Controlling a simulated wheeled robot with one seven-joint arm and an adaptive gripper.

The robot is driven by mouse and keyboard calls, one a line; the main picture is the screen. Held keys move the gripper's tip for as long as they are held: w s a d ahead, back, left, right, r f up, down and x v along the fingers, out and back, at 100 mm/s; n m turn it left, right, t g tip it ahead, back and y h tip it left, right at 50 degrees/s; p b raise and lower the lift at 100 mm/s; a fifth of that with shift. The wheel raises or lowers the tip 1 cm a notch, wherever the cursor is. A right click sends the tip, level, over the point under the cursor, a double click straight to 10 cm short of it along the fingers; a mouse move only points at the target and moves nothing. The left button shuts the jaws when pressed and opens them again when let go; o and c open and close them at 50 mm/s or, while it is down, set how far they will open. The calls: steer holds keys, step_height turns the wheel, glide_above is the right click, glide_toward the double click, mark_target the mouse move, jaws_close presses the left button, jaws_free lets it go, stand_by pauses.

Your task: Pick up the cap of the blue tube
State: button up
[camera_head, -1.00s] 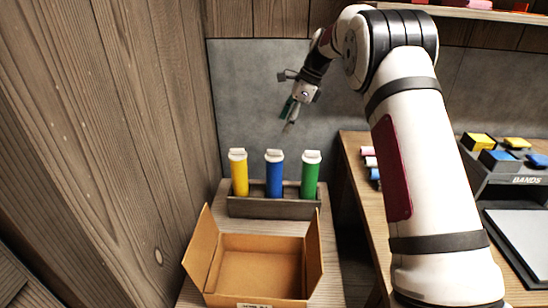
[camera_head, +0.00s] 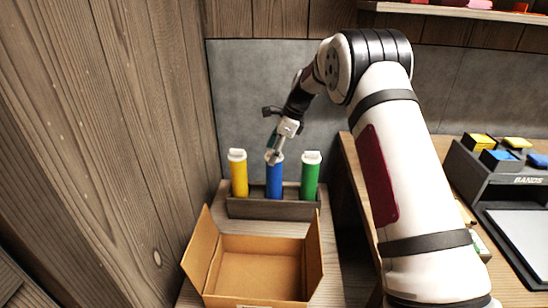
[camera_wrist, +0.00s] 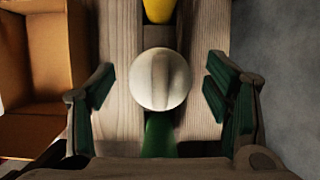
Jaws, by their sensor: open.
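The blue tube (camera_head: 274,183) stands upright in the middle of the dark holder (camera_head: 272,209), between the yellow tube (camera_head: 239,178) and the green tube (camera_head: 310,180). Its round white cap (camera_wrist: 160,79), with a raised bar across the top, shows in the centre of the wrist view. My gripper (camera_head: 273,153) is directly above the blue tube in the head view and partly hides its cap. In the wrist view my gripper (camera_wrist: 160,85) is open, one finger on each side of the cap with a gap on both sides. I cannot tell the exact fingertip height.
An open cardboard box (camera_head: 262,262) stands in front of the holder. A wooden wall (camera_head: 120,140) rises at the left and a grey panel (camera_head: 240,90) behind. A workbench (camera_head: 360,190) with a dark organiser (camera_head: 490,178) is at the right. The neighbouring capped tubes stand close.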

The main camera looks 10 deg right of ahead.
steer(key=c, duration=0.8)
steer(key=shift+r, duration=0.1)
